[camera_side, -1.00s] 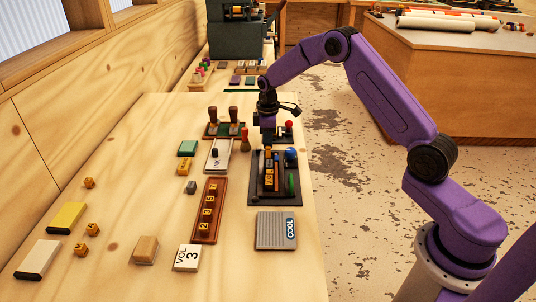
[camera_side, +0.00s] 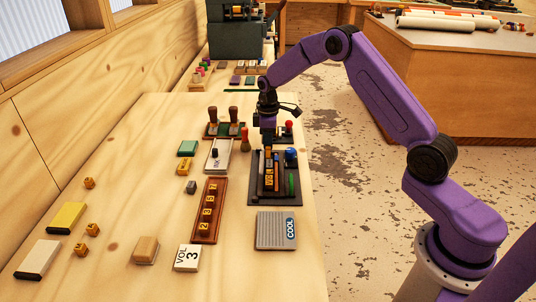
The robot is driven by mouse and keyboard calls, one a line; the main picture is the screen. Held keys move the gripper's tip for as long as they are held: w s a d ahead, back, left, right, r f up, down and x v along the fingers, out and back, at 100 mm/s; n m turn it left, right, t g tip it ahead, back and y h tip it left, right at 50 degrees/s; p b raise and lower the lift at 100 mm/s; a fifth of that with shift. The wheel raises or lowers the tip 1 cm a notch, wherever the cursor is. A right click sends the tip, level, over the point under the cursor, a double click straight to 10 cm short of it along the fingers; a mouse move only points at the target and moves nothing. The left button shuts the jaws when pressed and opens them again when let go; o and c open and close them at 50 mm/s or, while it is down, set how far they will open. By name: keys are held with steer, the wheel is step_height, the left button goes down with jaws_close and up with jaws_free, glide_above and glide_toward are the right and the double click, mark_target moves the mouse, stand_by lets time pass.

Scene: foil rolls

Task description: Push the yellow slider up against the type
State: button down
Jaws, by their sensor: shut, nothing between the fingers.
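A dark tray (camera_side: 255,190) lies near the table's right edge. In it stands a narrow column of dark type with yellow characters (camera_side: 269,180), beside dark bars. A small yellow-orange piece, which looks like the yellow slider (camera_side: 268,156), shows at the far end of that column, just below my gripper. A second orange-tipped bar (camera_side: 276,157) is right beside it. My gripper (camera_side: 268,140) points down over the far end of the tray, shut and empty. Its fingertips are small and dark here, and I cannot tell whether they touch the slider or whether the slider meets the type.
A red-knobbed piece (camera_side: 289,127) and a red-brown handled stamp (camera_side: 245,140) stand close to my gripper.

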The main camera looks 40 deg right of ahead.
mark_target(268, 149)
steer(key=shift+s+a, duration=1.6)
steer(key=shift+a, duration=0.05)
stand_by(0.5)
steer(key=shift+w+d, duration=0.1)
steer(key=shift+w, duration=0.05)
steer(key=shift+w+d, duration=0.2)
steer(key=shift+d, duration=0.05)
steer(key=shift+r, duration=0.1)
step_height(268, 149, up, 7)
stand_by(0.9)
steer(key=shift+a, duration=0.1)
